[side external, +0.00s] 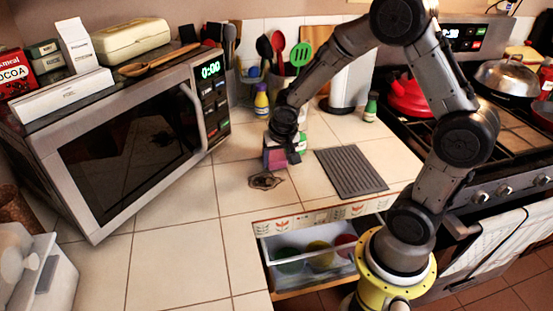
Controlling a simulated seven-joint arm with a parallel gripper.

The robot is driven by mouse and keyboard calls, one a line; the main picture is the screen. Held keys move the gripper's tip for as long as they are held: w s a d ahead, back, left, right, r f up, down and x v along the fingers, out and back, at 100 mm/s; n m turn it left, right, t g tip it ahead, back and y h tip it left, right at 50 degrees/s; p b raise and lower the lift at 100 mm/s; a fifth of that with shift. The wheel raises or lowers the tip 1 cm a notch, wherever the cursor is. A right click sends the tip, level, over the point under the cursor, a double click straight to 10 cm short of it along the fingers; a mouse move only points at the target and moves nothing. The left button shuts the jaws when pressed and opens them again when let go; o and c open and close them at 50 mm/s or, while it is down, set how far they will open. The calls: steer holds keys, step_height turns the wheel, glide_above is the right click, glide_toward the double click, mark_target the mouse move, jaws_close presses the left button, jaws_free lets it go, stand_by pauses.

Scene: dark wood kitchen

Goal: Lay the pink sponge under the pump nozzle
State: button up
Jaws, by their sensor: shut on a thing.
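My gripper (287,146) is low over the tiled counter, between the microwave and the grey ribbed mat. It is shut on the pink sponge (273,159), a small block with a pink face and a darker part, which shows at its lower left. The fingers are small and partly hidden. I cannot tell whether the sponge touches the counter. A green and white thing (299,143) shows right beside the gripper, mostly hidden; I cannot tell whether it is the pump bottle. I cannot make out a pump nozzle.
A dark ring-like item (265,180) lies in front of the sponge. The microwave (125,130) stands left and the ribbed mat (350,172) lies right. A yellow and blue bottle (261,101) and a green bottle (371,107) stand behind. An open drawer (290,283) is below.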

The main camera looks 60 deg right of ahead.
steer(key=shift+r, duration=0.35)
step_height(320, 180, up, 2)
steer(key=shift+s+r, duration=0.1)
steer(key=shift+r, duration=0.1)
steer(key=s+a+r, duration=0.4)
steer(key=s+r, duration=0.5)
steer(key=s, duration=0.4)
steer(key=m+g, duration=0.6)
steer(key=m, duration=1.2)
glide_above(297, 167)
steer(key=a, duration=0.1)
steer(key=f, duration=0.7)
steer(key=shift+s+a+f, duration=0.2)
steer(key=shift+w+d+f, duration=0.2)
steer(key=shift+w+f, duration=0.3)
steer(key=shift+f, duration=0.15)
steer(key=shift+w+d+f, duration=0.1)
steer(key=shift+w+f, duration=0.05)
steer(key=shift+f, duration=0.75)
steer(key=shift+w+f, duration=0.1)
steer(key=shift+f, duration=0.8)
